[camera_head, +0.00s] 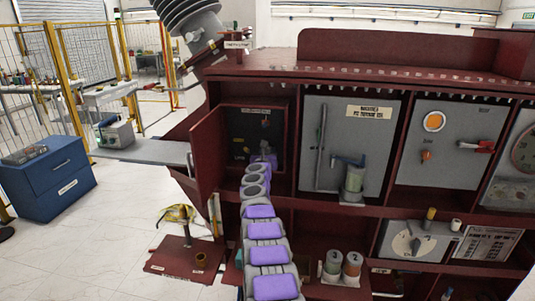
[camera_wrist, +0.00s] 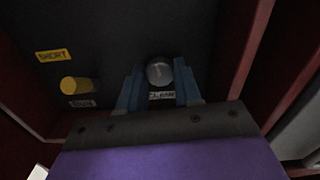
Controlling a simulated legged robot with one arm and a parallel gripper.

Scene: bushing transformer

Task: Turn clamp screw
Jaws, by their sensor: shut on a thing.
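The clamp screw (camera_wrist: 160,71) has a round silver head on a dark panel (camera_wrist: 100,25) in the wrist view. A partly covered label (camera_wrist: 161,95) sits just below it. The two blue fingers of my gripper (camera_wrist: 159,76) stand on either side of the head and are shut on it. In the head view, my arm reaches into an open dark red compartment (camera_head: 285,150), and the screw cannot be made out there.
A yellow knob (camera_wrist: 75,84) with a yellow SHORT label (camera_wrist: 53,56) is left of the screw. Dark red walls close in on both sides. In the head view, the compartment's open door (camera_head: 207,148) stands left of my arm, and a grey panel (camera_head: 382,150) is to the right.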

